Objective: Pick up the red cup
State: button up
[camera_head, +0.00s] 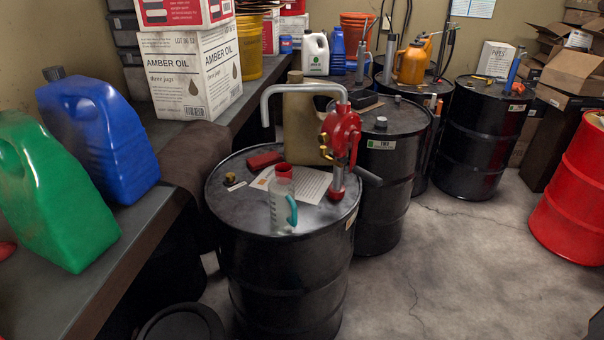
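A clear measuring jug (281,208) with a teal handle stands upright on the near black drum (287,262). A small red cup-like piece (283,170) shows at the top of the jug. I cannot tell whether it is a separate cup or the jug's own rim. No other clear red cup shows. My gripper is not in view.
A red hand pump (341,135) with a bent grey pipe rises from the near drum, right of the jug. A red block-like item (264,160) and a paper sheet (312,184) lie behind the jug. A bench (62,290) with green and blue jugs runs along the left. Floor (460,270) is clear at right.

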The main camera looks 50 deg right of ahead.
aim_at(282, 169)
jog(key=z, duration=4.95)
jog(key=i, duration=0.1)
jog(key=u, duration=3.6)
jog(key=k, duration=0.95)
jog(key=u, duration=0.15)
jog(key=i, duration=0.65)
jog(key=z, duration=0.05)
